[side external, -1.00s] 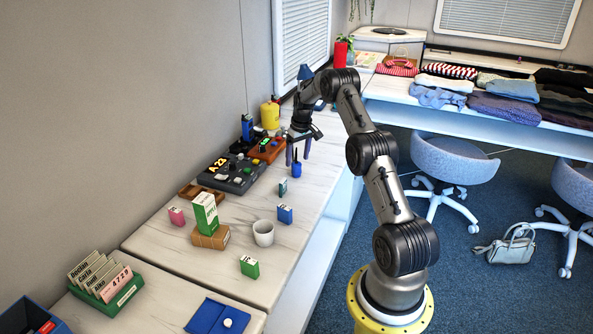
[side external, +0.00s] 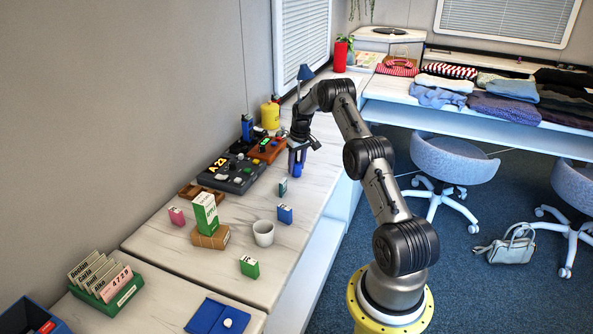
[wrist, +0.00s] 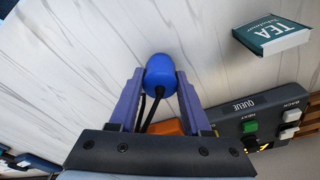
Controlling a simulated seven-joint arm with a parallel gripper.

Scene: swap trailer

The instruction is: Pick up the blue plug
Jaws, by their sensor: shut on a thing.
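The blue plug (wrist: 160,70) is between the fingertips of my gripper (wrist: 161,84) in the wrist view, with its dark cord running back between the fingers. My gripper is shut on it. In the side external view my gripper (side external: 297,163) points down at the right of the console, and the blue plug (side external: 297,170) shows low between the fingers. The plug is at or close to the white counter; I cannot tell whether it touches.
The dark console (side external: 232,174) and an orange box (side external: 267,149) stand left of my gripper. The counter's right edge is close.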

